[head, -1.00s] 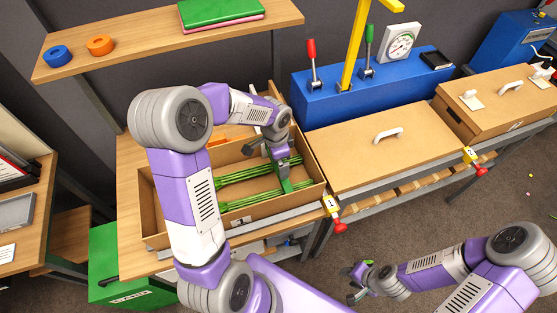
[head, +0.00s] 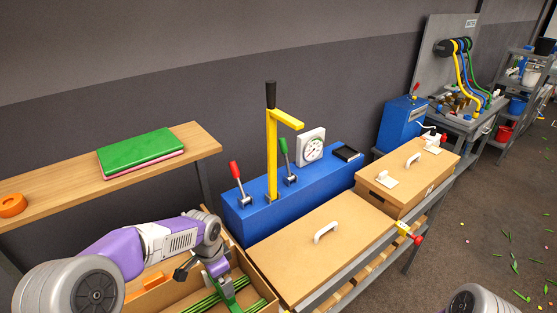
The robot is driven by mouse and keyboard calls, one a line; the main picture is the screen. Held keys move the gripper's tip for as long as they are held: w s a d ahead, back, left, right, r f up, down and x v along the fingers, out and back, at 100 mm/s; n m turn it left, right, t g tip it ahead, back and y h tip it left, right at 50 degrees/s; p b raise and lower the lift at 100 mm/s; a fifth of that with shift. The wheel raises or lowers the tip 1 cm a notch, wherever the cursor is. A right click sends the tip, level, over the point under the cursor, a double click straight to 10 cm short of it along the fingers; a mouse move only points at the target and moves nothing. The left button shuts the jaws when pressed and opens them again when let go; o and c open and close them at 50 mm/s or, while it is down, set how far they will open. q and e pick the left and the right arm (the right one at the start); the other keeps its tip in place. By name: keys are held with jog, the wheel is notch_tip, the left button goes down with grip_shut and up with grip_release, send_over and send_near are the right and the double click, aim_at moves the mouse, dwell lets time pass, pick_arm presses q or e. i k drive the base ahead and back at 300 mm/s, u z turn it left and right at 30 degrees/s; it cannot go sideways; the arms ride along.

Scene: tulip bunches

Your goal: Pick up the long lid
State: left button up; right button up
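A wide flat tan lid (head: 345,247) with a white handle (head: 326,231) lies in the middle, to the right of the open box. A second tan lid (head: 418,170) with a white handle (head: 413,160) and white clips closes a box farther right. I cannot tell for certain which is the long lid. My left gripper (head: 222,284) points down into the open cardboard box (head: 262,289), over green stems (head: 203,304), apart from both lids. A green part shows at its fingers; their opening is unclear. My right gripper is out of view; only a piece of that arm shows at the bottom right.
A blue unit (head: 240,211) with a yellow post (head: 271,160), red and green levers and a gauge stands behind the middle lid. A shelf (head: 190,150) with a green folder (head: 140,153) is at the left.

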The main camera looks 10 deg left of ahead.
aim_at(297, 260)
jog(key=k, duration=1)
